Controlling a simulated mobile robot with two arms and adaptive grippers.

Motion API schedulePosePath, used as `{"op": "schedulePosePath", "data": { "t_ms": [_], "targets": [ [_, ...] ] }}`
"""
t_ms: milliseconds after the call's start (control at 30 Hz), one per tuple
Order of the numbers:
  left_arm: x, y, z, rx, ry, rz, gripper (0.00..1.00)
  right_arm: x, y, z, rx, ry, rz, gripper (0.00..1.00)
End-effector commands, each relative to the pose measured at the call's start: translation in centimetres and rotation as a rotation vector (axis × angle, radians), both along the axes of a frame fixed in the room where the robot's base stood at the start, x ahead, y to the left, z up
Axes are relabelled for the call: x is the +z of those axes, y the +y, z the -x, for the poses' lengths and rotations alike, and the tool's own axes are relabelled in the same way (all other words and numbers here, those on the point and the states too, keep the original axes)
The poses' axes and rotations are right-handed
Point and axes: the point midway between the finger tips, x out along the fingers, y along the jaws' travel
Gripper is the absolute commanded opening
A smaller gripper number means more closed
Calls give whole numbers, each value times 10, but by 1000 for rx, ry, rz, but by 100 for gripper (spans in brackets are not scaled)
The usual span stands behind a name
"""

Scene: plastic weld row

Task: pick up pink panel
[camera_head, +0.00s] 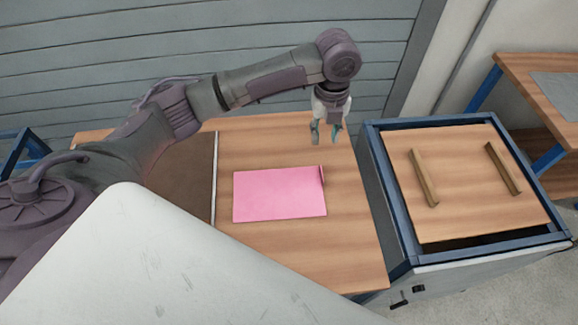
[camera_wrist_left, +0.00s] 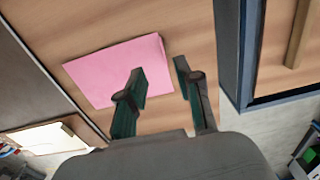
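The pink panel (camera_head: 278,195) lies flat on the wooden table (camera_head: 345,235), with a raised lip along its right edge. In the left wrist view the pink panel (camera_wrist_left: 110,70) lies beyond and to the left of my fingers, which cover a small part of it. My left gripper (camera_head: 328,138) hangs fingers down above the table's far right part, behind the panel's lip and apart from it. In the left wrist view its two fingers (camera_wrist_left: 160,82) are spread with nothing between them. My right gripper is not in view.
A dark brown sheet (camera_head: 180,180) with a light edge strip lies left of the panel. Right of the table stands a blue-framed bin (camera_head: 400,225) holding a wooden board (camera_head: 465,180) with two raised bars. Another bench (camera_head: 530,85) stands at the far right. Bare tabletop surrounds the panel.

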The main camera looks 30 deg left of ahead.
Motion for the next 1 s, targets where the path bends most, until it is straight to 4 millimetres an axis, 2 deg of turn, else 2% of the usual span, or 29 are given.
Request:
{"op": "schedulePosePath", "data": {
  "t_ms": [100, 233, 400, 667, 833, 1000],
  "targets": [
    [-13, 0, 2, -8, 7, -4, 34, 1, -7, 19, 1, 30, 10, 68],
    [-39, 0, 2, -5, 8, -3, 34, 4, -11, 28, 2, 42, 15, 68],
    [-69, -1, 2, -5, 6, -1, 34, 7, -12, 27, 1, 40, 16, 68],
    [-89, -1, 2, -5, 4, -2, 34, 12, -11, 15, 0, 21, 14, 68],
    [-113, -6, 4, -5, 6, -2, 34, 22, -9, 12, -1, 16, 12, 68],
    [-133, -5, 4, -5, 3, -3, 34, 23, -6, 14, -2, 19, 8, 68]
  ]
}}
